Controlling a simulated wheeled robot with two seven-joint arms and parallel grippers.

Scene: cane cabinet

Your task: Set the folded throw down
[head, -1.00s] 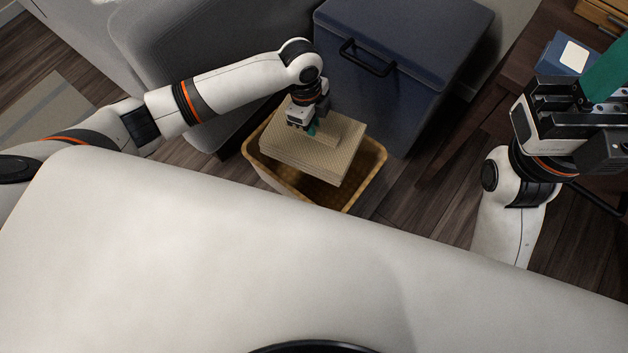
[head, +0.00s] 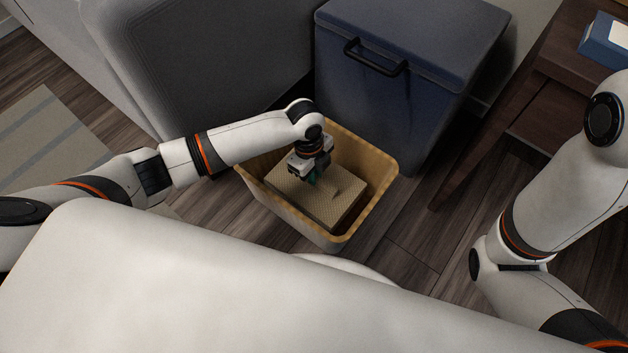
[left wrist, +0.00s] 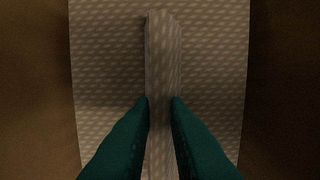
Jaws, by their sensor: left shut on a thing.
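The folded throw (head: 325,203) is a beige, patterned block lying inside a tan basket (head: 378,158), below its rim. My left gripper (head: 312,180) reaches down into the basket over the throw. In the left wrist view its teal fingers (left wrist: 160,105) are shut on a raised ridge of the throw (left wrist: 108,60), with brown basket walls dim on both sides. Whether the throw's underside touches the basket floor is hidden. My right arm is at the right edge of the head view, and its gripper is out of frame.
A dark blue lidded box (head: 405,65) with a black handle stands just behind the basket. A grey armchair (head: 205,70) is at the left. A dark wooden table (head: 560,65) with a blue box (head: 603,40) is at the right. Wood floor (head: 425,240) is free right of the basket.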

